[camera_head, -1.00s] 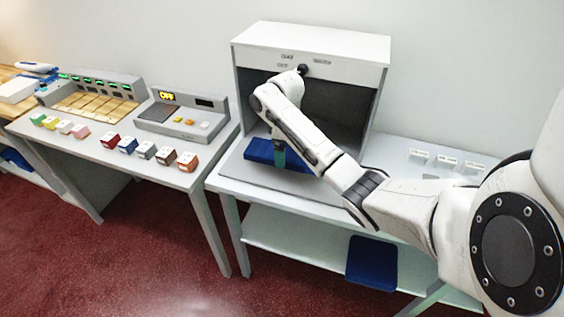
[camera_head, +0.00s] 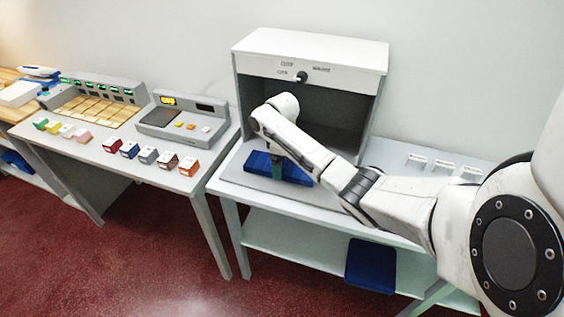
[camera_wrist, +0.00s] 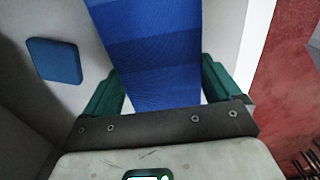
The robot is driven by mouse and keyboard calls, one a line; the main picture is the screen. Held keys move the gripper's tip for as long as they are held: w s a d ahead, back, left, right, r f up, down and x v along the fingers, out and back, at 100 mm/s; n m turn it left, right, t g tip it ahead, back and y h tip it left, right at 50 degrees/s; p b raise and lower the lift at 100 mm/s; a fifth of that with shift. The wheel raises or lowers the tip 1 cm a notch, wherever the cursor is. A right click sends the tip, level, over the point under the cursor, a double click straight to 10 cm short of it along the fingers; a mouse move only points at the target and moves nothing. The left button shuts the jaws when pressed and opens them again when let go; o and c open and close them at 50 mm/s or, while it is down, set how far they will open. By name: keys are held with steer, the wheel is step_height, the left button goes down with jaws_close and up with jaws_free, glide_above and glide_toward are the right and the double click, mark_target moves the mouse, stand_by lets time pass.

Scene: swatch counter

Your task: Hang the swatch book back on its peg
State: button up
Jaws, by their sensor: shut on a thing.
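The blue swatch book (camera_head: 297,172) is held low at the mouth of the grey light booth. In the wrist view it is a long banded blue strip (camera_wrist: 150,40) running up between the green fingers. My gripper (camera_head: 278,169), also in the wrist view (camera_wrist: 162,88), is shut on it. My wrist hides part of it in the head view. I cannot tell whether it touches the booth floor. I cannot make out a peg in either view.
The light booth (camera_head: 380,80) has a dark knob (camera_head: 302,76) on its front. Several small white holders (camera_head: 443,165) stand on the counter to the right. A blue pad (camera_head: 370,265) is on the lower shelf. Colored blocks (camera_head: 149,154) line the left table.

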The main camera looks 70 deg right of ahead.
steer(key=shift+f, duration=0.2)
steer(key=o, duration=1)
steer(key=shift+b, duration=0.55)
